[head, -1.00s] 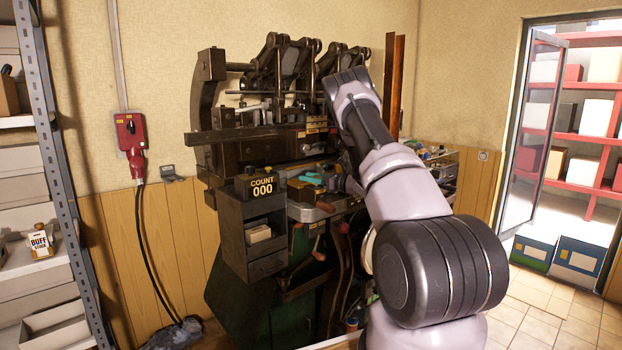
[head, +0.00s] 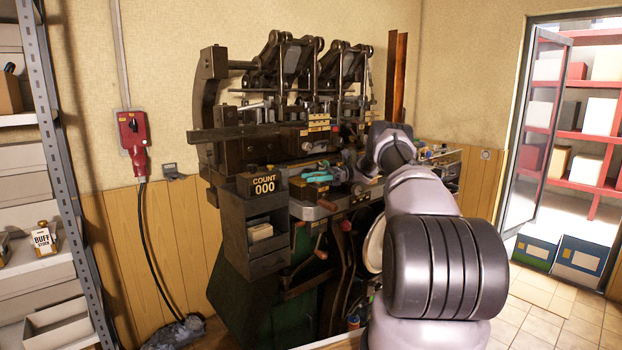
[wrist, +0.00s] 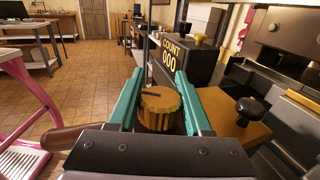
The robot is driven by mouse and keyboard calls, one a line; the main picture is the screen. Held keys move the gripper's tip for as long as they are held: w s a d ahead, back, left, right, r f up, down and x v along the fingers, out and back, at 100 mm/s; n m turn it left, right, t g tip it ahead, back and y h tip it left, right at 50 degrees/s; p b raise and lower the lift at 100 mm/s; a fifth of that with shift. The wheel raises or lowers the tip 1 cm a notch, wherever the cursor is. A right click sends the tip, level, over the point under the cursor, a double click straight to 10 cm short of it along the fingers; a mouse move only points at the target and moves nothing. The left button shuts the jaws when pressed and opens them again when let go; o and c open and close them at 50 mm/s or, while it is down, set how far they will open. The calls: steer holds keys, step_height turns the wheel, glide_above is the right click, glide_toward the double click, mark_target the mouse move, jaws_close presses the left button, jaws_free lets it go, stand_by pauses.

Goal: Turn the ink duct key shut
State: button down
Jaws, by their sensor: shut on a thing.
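A round, ribbed brass knob (wrist: 158,108), which appears to be the ink duct key, stands between my teal fingertips in the wrist view. A dark line marks its top and lies roughly crosswise between the fingers. My gripper (wrist: 160,100) is shut on it, one finger on each side. In the head view my gripper (head: 322,176) is at the press (head: 255,152), just right of the counter. The knob cannot be made out clearly there.
The counter box reading 000 (head: 264,186) stands close to the left of my gripper. In the wrist view a black-knobbed lever (wrist: 250,108) is to the right of the fingers. A wooden handle (wrist: 80,137) lies at lower left. Open floor (wrist: 80,80) shows beyond.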

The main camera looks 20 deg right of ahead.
steer(key=shift+s+n+g, duration=0.15)
steer(key=shift+n+g, duration=0.45)
steer(key=shift+g, duration=0.4)
steer(key=shift+s+n+g+h, duration=0.2)
steer(key=shift+n+g+h, duration=0.1)
steer(key=shift+n+g, duration=0.55)
steer(key=shift+c, duration=1.7)
jaws_free()
step_height(320, 180, up, 10)
steer(key=shift+m, duration=0.25)
